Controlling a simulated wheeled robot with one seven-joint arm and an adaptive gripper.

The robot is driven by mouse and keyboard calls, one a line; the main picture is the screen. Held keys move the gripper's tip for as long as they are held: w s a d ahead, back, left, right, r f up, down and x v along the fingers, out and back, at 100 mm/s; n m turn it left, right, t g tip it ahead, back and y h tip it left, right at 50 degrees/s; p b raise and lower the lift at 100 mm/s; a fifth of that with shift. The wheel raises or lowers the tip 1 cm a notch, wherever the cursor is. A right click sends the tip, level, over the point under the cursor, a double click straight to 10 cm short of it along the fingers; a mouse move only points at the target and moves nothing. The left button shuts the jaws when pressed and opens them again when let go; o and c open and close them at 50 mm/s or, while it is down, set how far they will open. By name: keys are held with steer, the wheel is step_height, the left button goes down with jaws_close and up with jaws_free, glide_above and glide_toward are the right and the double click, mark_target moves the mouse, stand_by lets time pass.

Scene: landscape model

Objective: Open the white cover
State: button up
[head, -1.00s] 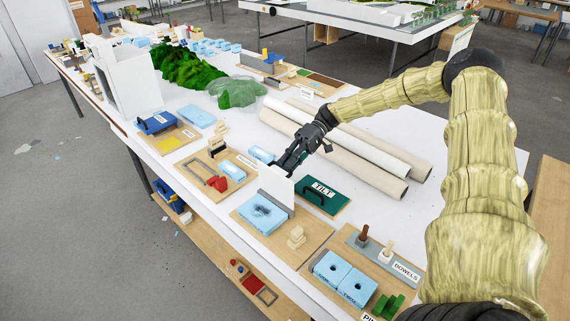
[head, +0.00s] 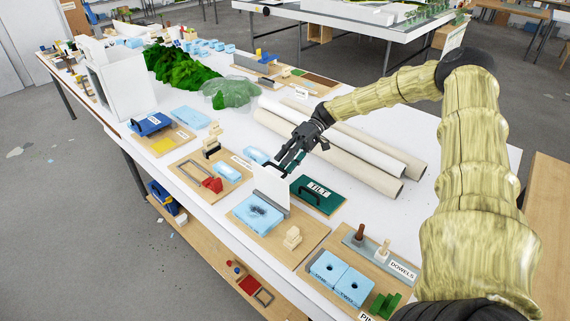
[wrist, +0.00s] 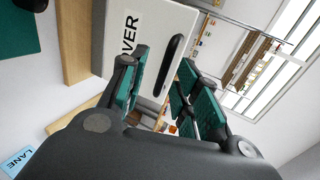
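The white cover (head: 271,186) stands upright at the back edge of a wooden board, behind a light-blue block (head: 256,214) with a dark hollow in its top. In the wrist view the cover (wrist: 113,55) carries lettering, partly cut off, and a black bar handle (wrist: 168,65). My gripper (head: 287,163) is just behind the cover's top edge. In the wrist view my gripper (wrist: 162,88) has its green-padded fingers apart, with the handle showing in the gap ahead of them. I cannot tell whether any finger touches the handle.
A green TILT board (head: 318,194) with a black handle lies close to the right of the cover. Long paper rolls (head: 345,140) lie behind my gripper. A small cream stepped piece (head: 292,238) stands at the board's front right.

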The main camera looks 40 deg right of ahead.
steer(key=v, duration=1)
steer(key=shift+d, duration=0.45)
